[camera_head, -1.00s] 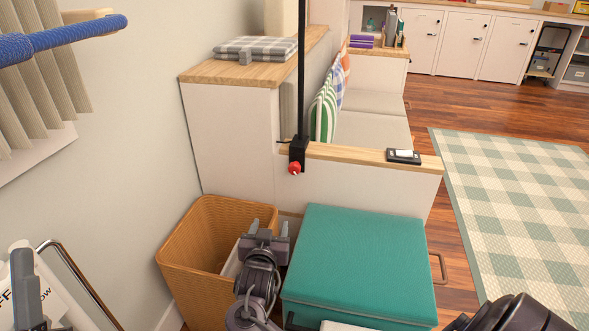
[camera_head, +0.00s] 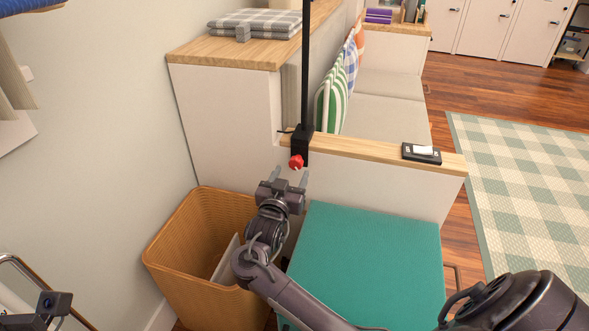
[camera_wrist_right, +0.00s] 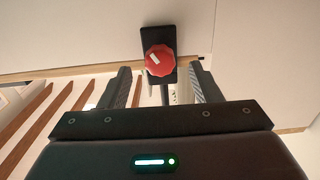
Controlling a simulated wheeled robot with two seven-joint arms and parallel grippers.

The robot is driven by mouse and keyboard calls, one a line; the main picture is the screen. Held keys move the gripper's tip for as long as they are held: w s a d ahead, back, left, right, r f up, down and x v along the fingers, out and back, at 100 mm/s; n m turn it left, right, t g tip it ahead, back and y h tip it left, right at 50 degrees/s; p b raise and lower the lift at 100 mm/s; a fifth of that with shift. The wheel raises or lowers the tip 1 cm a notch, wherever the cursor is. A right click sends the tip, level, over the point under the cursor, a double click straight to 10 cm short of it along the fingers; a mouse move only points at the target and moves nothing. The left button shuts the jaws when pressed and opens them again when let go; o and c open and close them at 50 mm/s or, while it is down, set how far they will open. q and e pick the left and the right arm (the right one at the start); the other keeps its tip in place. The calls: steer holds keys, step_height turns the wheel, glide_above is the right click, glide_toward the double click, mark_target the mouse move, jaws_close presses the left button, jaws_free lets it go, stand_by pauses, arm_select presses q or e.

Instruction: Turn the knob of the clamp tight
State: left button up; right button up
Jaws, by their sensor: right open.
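The clamp (camera_head: 299,146) is black and sits on the wooden-topped edge of the low white partition, with a black pole rising from it. Its red knob (camera_head: 296,162) faces me. In the right wrist view the red knob (camera_wrist_right: 160,60) with a white mark shows between and beyond the fingers, in front of the black clamp body (camera_wrist_right: 158,35). My right gripper (camera_head: 290,178) is open and empty, just below and in front of the knob, apart from it. My left gripper is not clearly in view; only a small dark part of mine shows at the lower left.
A teal-topped box (camera_head: 365,255) stands below the partition. A wicker bin (camera_head: 190,250) is at its left. A small black device (camera_head: 421,153) lies on the ledge to the right. A folded plaid cloth (camera_head: 255,22) lies on the higher cabinet top.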

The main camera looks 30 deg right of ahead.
mark_target(295, 167)
steer(key=shift+b+x, duration=0.35)
steer(key=shift+x, duration=1.65)
steer(key=shift+a, duration=0.1)
steer(key=c, duration=1)
